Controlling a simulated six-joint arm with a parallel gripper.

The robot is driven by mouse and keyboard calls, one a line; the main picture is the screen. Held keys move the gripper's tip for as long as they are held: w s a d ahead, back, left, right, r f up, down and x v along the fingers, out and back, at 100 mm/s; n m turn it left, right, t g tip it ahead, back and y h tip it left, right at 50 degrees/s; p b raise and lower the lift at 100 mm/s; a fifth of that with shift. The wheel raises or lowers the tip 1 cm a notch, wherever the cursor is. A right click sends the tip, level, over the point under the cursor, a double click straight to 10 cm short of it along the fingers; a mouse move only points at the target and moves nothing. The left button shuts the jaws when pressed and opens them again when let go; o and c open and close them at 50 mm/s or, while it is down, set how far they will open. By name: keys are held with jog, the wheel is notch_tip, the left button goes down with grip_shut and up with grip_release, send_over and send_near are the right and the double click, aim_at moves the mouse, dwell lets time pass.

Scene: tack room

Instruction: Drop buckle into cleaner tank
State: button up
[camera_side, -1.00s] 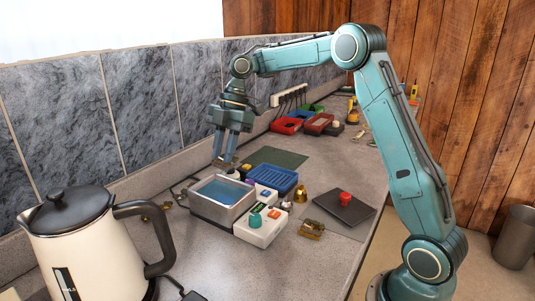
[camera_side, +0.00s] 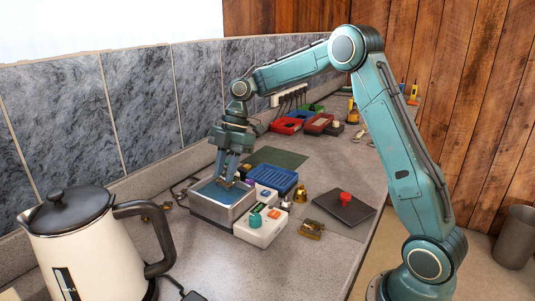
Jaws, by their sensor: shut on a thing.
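The cleaner tank (camera_side: 212,213) is an open metal box with blue liquid inside, at the middle left of the counter. A white control box with coloured knobs (camera_side: 262,232) stands against its right side. My gripper (camera_side: 229,182) points down over the tank, its fingertips at or just above the level of the opening. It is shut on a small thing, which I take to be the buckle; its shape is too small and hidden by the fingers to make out.
A blue ribbed tray (camera_side: 283,180) stands right behind the tank. A cream kettle (camera_side: 95,250) fills the front left. A brass piece (camera_side: 311,230) and a dark plate with a red knob (camera_side: 343,207) lie to the right. The tiled wall is close behind.

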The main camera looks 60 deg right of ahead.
jog(key=o, duration=1.1)
jog(key=shift+c, duration=0.2)
jog(key=shift+r, duration=0.1)
jog(key=v, duration=0.7)
jog(key=shift+d+r, duration=0.15)
jog(key=shift+s+r, duration=0.1)
